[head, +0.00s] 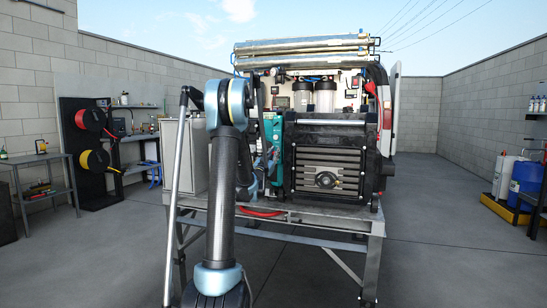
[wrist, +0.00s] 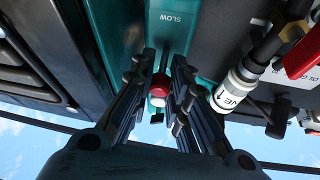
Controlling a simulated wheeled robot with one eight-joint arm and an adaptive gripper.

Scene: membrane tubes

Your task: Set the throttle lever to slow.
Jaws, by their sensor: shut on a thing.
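The throttle lever (wrist: 159,90) has a red and white knob and a thin dark stem. It shows in the wrist view in front of a teal panel (wrist: 170,24) marked SLOW. The SLOW label is above the knob in the picture. My gripper (wrist: 165,68) has its two dark fingers on either side of the lever and is shut on it. The fingers hide part of the stem and slot.
In the wrist view a black hose with a white labelled collar (wrist: 238,88) and a red handle (wrist: 303,55) are close to the right of my gripper. A dark slatted housing (wrist: 45,50) is at left. In the head view a metal bench (head: 300,217) carries the machines.

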